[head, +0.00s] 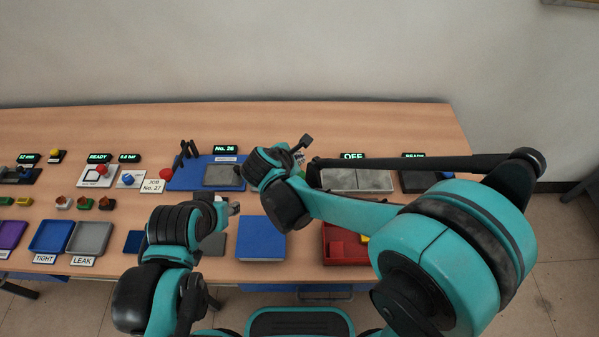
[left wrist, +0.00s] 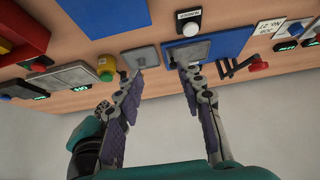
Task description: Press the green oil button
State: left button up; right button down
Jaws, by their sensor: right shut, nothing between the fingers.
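I cannot make out the green oil button for certain in either view. In the head view, small white, green and red bits (head: 299,157) show just beside my right gripper (head: 307,141), too small and too covered to name. My right gripper is shut and empty, above the back row of devices, left of the OFF display (head: 353,156). My left gripper (head: 236,208) is over the front of the table, left of a blue block. In the left wrist view its two fingers (left wrist: 160,75) stand apart with nothing between them.
In the left wrist view a yellow button (left wrist: 106,67) and a white button (left wrist: 191,27) stand near the fingers. In the head view a blue block (head: 261,238) and a red tray (head: 345,257) lie in front. A blue board (head: 180,180) with black levers stands behind.

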pick_arm(q)
grip_shut()
dwell(1.4)
